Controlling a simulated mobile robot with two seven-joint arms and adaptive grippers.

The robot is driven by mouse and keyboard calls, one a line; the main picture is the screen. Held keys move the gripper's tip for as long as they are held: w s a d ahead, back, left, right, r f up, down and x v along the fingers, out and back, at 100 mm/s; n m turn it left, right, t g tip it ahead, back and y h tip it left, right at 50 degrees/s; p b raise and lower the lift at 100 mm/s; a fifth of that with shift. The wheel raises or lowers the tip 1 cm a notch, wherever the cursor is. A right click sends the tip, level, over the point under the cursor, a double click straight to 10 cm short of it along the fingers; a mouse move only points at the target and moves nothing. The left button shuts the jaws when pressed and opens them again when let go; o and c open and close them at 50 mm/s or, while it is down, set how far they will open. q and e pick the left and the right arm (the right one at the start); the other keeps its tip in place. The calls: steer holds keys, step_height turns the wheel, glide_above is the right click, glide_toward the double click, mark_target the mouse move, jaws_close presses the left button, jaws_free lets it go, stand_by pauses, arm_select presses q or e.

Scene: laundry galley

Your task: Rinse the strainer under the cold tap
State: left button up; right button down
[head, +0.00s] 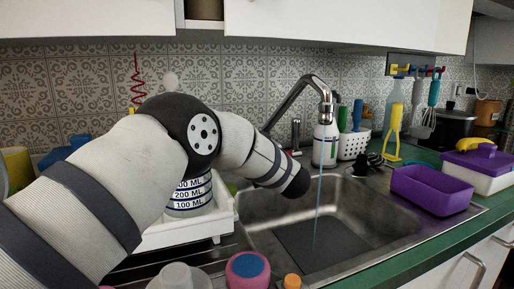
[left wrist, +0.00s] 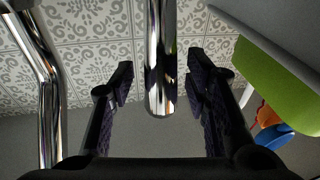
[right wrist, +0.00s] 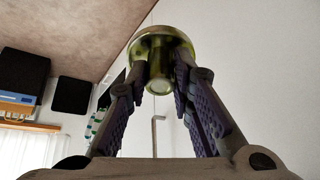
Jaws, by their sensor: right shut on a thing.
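The chrome tap (head: 325,100) runs a thin blue stream of water (head: 319,190) into the steel sink (head: 385,218). In the head view my left arm reaches over the sink's left end, and its fingers are hidden. In the left wrist view my left gripper (left wrist: 160,85) is open, with one finger on each side of an upright chrome rod (left wrist: 160,55), apart from it. My right gripper (right wrist: 163,85) shows only in the right wrist view, shut on a round, see-through yellow-green thing with a pale rim (right wrist: 160,42). I cannot tell for sure whether this is the strainer.
A purple tub (head: 432,190) stands right of the sink. A white rack (head: 185,232) with a measuring jug (head: 190,194) is on the left. A white bottle (head: 325,146) and a holed caddy (head: 354,144) stand behind the sink. A pink cup (head: 246,272) is at the front.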

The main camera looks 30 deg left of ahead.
arm_select(q)
steer(key=shift+d+r, duration=0.1)
steer(key=v, duration=1.2)
arm_select(e)
steer(key=shift+d, duration=0.1)
